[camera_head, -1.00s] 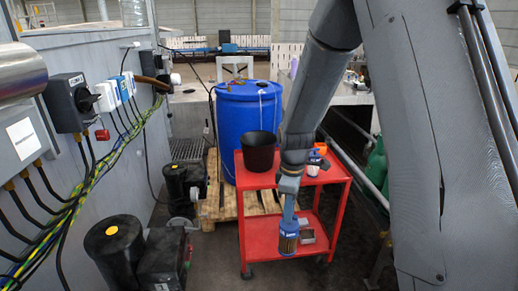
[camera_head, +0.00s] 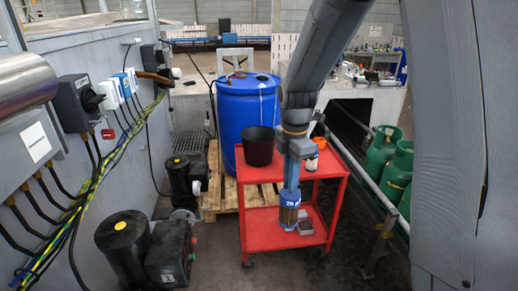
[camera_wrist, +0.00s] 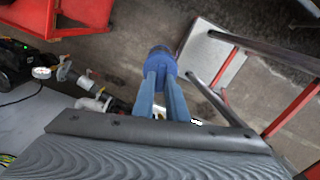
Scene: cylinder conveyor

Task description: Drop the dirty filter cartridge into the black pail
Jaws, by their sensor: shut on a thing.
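The dirty filter cartridge (camera_head: 288,215), with a blue cap and a brownish body, hangs upright from my gripper (camera_head: 291,187). In the wrist view its round blue end (camera_wrist: 161,60) shows between the two blue fingers of my gripper (camera_wrist: 161,80), which is shut on it. The black pail (camera_head: 258,146) stands upright on the top shelf of the red cart (camera_head: 262,174), left of my gripper in the head view. The cartridge is lower in the picture than the pail and apart from it. The pail's inside is mostly hidden.
A blue drum (camera_head: 246,104) stands on a wooden pallet (camera_head: 211,195) behind the cart. An orange-and-white item (camera_head: 318,146) is on the cart's top right. Green gas cylinders (camera_head: 384,153) stand at right. Black pump units (camera_head: 122,240) and a cabled wall panel are at left.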

